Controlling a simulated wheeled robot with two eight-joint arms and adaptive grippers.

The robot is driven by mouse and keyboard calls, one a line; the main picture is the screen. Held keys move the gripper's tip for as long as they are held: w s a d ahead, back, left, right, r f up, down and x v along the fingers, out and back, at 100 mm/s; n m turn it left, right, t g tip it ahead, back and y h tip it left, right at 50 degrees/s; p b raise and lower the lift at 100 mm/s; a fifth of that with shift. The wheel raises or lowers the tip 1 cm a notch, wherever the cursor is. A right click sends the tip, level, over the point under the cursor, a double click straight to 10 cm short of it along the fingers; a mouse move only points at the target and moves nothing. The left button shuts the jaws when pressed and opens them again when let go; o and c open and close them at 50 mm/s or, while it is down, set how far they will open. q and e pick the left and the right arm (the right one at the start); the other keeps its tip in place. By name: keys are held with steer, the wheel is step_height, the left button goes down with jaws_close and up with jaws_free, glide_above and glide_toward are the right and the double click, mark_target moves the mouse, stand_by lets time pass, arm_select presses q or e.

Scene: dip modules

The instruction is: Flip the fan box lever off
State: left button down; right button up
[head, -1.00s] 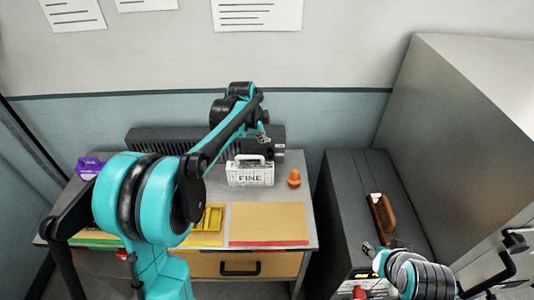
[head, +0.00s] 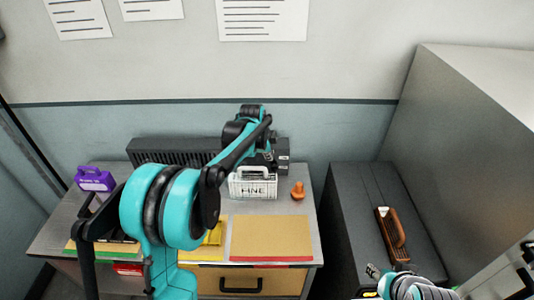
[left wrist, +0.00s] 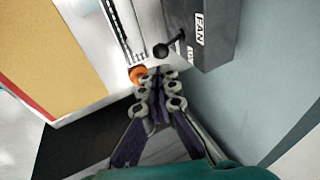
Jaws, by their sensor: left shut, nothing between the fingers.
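The fan box (head: 160,150) is a long dark grey ribbed box at the back of the desk. In the left wrist view its end carries a "FAN" label (left wrist: 200,28) and a lever with a black ball knob (left wrist: 160,51). My left gripper (head: 271,158) is at the box's right end in the head view. In the left wrist view the left gripper (left wrist: 157,75) is shut and empty, its tips just below the knob; I cannot tell whether they touch it. My right gripper (head: 374,270) is small at the lower right, and its jaws are unclear.
A white case (head: 253,184) stands in front of the fan box, with an orange knob-like object (head: 298,190) beside it. A purple case (head: 94,179) is at the desk's left. A dark cabinet (head: 350,215) with a brown-handled item (head: 389,234) stands right.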

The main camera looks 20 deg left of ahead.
mark_target(274, 170)
arm_select(q)
steer(key=b+x, duration=0.1)
steer(key=x, duration=0.6)
steer(key=shift+w+f, duration=0.2)
steer(key=shift+f, duration=0.1)
steer(key=shift+s+d+f+b, duration=0.15)
steer(key=shift+s+f+b, duration=0.35)
steer(key=shift+f+b, duration=0.1)
steer(key=shift+r, duration=0.1)
steer(key=shift+r+p, duration=0.6)
steer(key=shift+r, duration=0.2)
